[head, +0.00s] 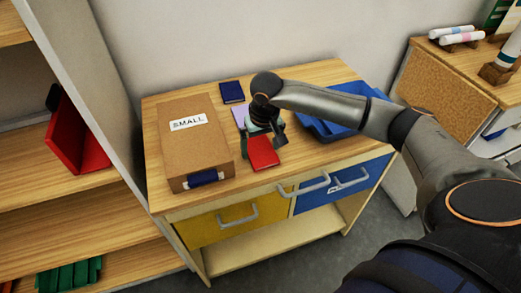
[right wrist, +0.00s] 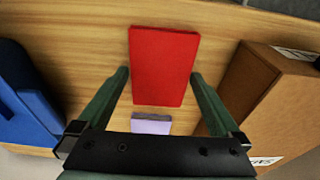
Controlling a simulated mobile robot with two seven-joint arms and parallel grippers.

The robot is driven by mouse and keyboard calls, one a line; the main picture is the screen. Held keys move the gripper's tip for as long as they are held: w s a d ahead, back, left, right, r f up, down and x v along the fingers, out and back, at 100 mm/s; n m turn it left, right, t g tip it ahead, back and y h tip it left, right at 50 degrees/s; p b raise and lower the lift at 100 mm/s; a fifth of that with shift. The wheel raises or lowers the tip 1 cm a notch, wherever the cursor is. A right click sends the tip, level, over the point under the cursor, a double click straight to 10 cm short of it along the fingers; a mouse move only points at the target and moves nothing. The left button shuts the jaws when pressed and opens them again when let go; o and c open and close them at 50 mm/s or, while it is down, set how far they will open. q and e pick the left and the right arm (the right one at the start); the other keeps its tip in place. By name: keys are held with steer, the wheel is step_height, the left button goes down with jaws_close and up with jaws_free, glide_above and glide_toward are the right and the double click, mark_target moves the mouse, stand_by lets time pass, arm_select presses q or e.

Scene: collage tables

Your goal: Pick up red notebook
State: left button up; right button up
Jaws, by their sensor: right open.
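The red notebook (head: 263,152) lies flat on the wooden tabletop, near the front edge, just right of the cardboard box. In the right wrist view the red notebook (right wrist: 163,65) shows almost whole between the two fingers. My right gripper (head: 263,148) is over the notebook, its fingers apart on either side of it. In the right wrist view my right gripper (right wrist: 163,80) is open and empty. I cannot tell exactly how high the fingertips are above the table. My left gripper is not in view.
A brown box labelled SMALL (head: 175,150) stands close on the left. A blue tray (head: 318,132) lies to the right. A purple item (head: 239,117) and a dark blue notebook (head: 232,91) lie behind. The cabinet (head: 222,225) has yellow and blue drawers with handles.

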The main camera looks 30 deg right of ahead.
steer(key=c, duration=1.1)
steer(key=shift+r, duration=0.1)
steer(key=shift+r, duration=0.2)
step_height(320, 180, up, 2)
steer(key=shift+w+r+b, duration=0.1)
steer(key=shift+b, duration=0.35)
steer(key=s+a+r+b, duration=0.1)
steer(key=s+a+r, duration=0.3)
steer(key=s+r, duration=0.6)
steer(key=s, duration=0.3)
steer(key=shift+s+b, duration=0.35)
steer(key=shift+r, duration=0.1)
